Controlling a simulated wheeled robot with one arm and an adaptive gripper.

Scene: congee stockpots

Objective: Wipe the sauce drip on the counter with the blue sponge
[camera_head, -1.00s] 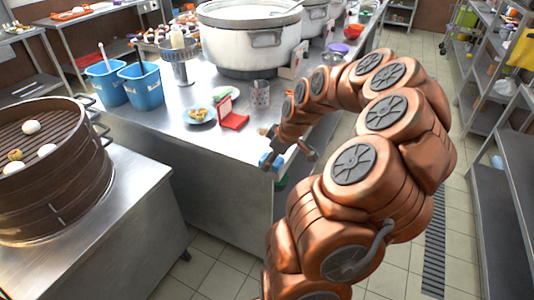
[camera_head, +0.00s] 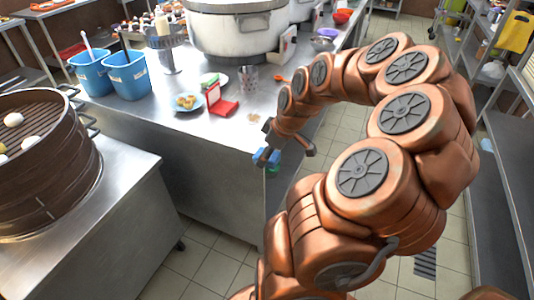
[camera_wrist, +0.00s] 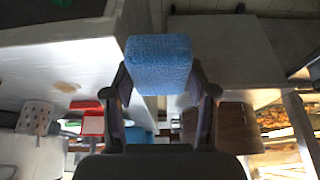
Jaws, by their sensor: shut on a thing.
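My gripper (camera_head: 267,157) is shut on the blue sponge (camera_wrist: 158,60), which sits between its two fingers in the wrist view. In the head view the sponge (camera_head: 272,156) shows partly, beside the counter's right corner. The sauce drip (camera_head: 253,118) is a small tan-brown smear on the steel counter (camera_head: 205,132), near its right edge. It also shows in the wrist view (camera_wrist: 67,86), to the left of the sponge and apart from it.
An open red case (camera_head: 222,106), a plate of food (camera_head: 187,103) and a perforated cup (camera_head: 250,77) stand near the drip. Two blue bins (camera_head: 128,75) and a large stockpot (camera_head: 238,38) stand farther back. A steamer (camera_head: 45,165) is at left. Tiled floor lies right of the counter.

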